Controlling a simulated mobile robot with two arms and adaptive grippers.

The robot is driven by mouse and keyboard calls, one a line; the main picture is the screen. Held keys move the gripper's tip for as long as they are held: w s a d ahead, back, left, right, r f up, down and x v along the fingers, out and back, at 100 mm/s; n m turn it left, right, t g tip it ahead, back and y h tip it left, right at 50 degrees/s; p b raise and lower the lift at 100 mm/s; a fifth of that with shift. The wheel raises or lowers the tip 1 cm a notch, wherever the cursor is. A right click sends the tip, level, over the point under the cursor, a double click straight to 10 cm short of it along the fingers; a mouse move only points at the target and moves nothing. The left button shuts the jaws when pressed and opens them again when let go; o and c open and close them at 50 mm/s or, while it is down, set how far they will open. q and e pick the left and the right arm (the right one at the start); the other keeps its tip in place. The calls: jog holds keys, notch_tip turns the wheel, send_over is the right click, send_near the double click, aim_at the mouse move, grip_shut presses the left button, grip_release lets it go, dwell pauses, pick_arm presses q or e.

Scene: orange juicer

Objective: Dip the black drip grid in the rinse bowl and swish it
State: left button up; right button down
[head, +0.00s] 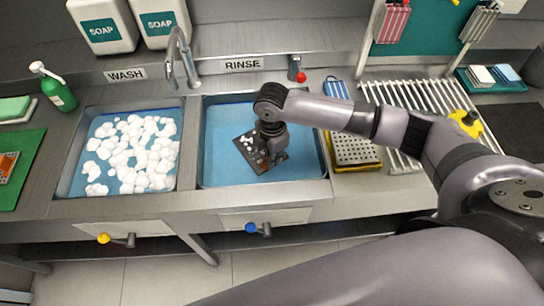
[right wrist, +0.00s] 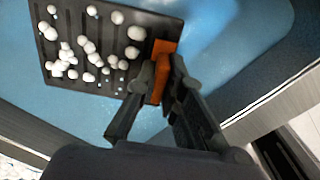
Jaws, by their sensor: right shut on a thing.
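The black drip grid (head: 246,150) is over the blue water of the rinse bowl (head: 216,172), inside its walls. White foam blobs cling to the grid, seen clearly in the right wrist view (right wrist: 110,20). My right gripper (head: 277,158) is shut on the grid's orange tab (right wrist: 160,68) at one edge. The fingers partly hide the tab. I cannot tell whether the grid touches the water. My left gripper is not in view.
The wash basin (head: 64,180), full of white foam, lies left of the rinse bowl. The faucet (head: 180,60) stands behind the divider. A yellow tray with a perforated grey top (head: 354,148) and a white rack (head: 440,97) are to the right.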

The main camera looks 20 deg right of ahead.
jog(key=shift+f, duration=0.85)
jog(key=shift+f+b, duration=1.4)
jog(key=shift+f, duration=1.8)
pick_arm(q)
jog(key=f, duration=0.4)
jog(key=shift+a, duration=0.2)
